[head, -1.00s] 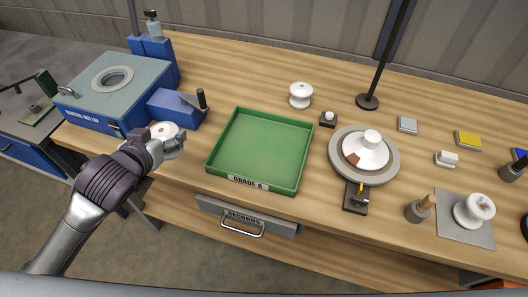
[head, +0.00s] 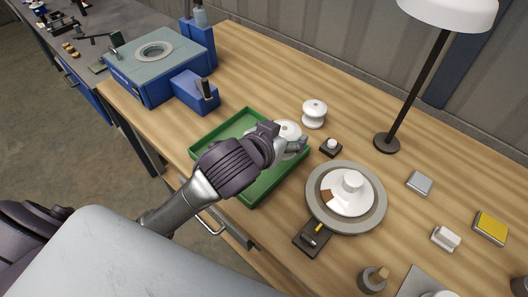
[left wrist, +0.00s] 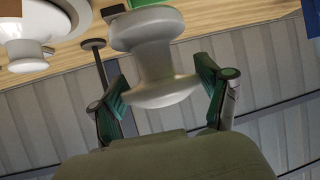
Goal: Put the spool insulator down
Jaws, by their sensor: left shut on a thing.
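In the head view the gripper (head: 286,144) is shut on the spool insulator (head: 288,130), over the right part of the green tray (head: 215,133). The arm and gripper hide much of the tray, and I cannot tell the height of the spool above its floor. My right gripper does not show.
A second white spool (head: 314,113) stands just behind the tray. A small black push-button block (head: 331,147) and a grey turntable (head: 371,214) with a white insulator (head: 345,190) are to the right. The blue test box (head: 155,65) is back left. A lamp (head: 388,142) stands behind.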

